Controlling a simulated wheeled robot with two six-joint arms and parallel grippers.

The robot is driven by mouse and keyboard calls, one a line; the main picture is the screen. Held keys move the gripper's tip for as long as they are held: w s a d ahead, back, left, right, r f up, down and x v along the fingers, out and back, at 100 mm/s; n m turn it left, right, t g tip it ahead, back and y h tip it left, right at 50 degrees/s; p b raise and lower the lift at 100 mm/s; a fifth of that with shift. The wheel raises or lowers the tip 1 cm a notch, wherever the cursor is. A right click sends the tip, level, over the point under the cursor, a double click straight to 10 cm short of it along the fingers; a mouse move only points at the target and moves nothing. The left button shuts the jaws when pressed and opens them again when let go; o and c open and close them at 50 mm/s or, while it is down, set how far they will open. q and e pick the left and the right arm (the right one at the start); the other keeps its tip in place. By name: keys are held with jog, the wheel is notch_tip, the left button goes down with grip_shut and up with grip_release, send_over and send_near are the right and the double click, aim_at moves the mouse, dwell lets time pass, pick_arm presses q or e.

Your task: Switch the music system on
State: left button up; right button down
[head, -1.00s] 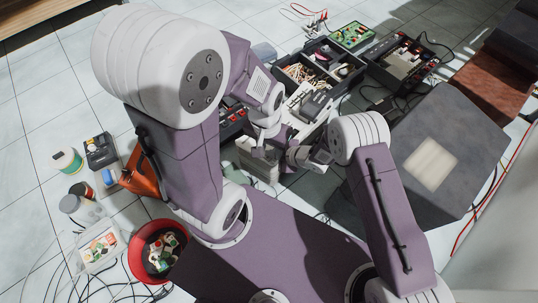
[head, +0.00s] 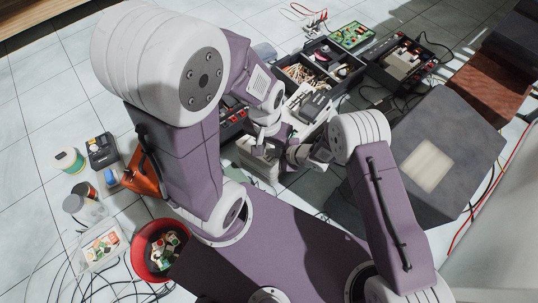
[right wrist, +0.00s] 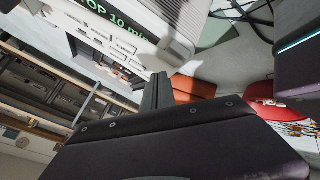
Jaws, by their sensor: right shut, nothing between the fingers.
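The music system is a pale box with a ribbed top and a dark display reading "TOP 10 mi..." in green; it fills the top of the right wrist view (right wrist: 178,22). In the head view a pale box (head: 258,169), apparently the same unit, is partly hidden below my grippers. My right gripper (right wrist: 157,88) is shut and empty, its tips close to the system's front; contact cannot be told. In the head view it comes in from the right (head: 300,156). My left gripper (head: 262,147) is above the pale box; its fingers are too small to read. No power switch can be made out.
Open cases of parts (head: 318,68) and electronics (head: 402,62) stand behind. A large grey box (head: 455,130) is at right. A red bowl (head: 140,262), an orange box (head: 142,180) and small jars are at left. Cables cross the tiled floor.

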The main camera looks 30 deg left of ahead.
aim_at(271, 158)
notch_tip(271, 158, up, 6)
jog(key=p, duration=0.4)
jog(key=shift+f+p, duration=0.1)
jog(key=shift+p, duration=0.25)
